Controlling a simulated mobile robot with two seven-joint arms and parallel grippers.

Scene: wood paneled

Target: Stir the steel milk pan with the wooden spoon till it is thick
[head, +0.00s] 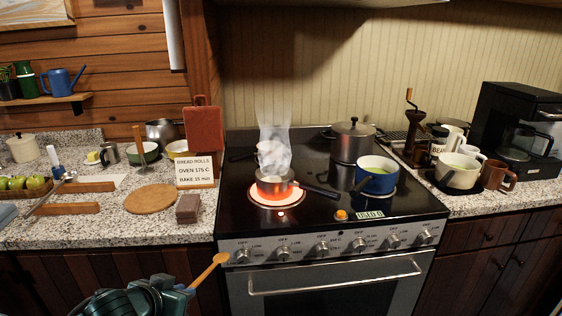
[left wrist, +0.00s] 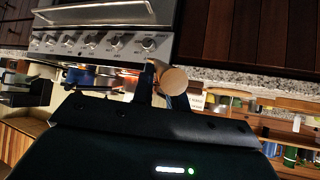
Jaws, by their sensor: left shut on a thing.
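The steel milk pan (head: 275,187) sits on a red-glowing front-left burner of the black stove, with its dark handle pointing right and steam rising above it. Its contents cannot be made out. My left gripper (head: 178,292) is low in front of the counter, left of the oven door, and is shut on the wooden spoon (head: 209,270). The spoon tilts up to the right, its tip apart from the pan and below the counter level. In the left wrist view the spoon's pale rounded end (left wrist: 173,80) shows between the fingers (left wrist: 160,95). My right gripper is out of view.
A blue pot (head: 376,180) stands right of the pan, and a lidded steel pot (head: 352,140) behind. The oven handle (head: 335,277) juts out in front.

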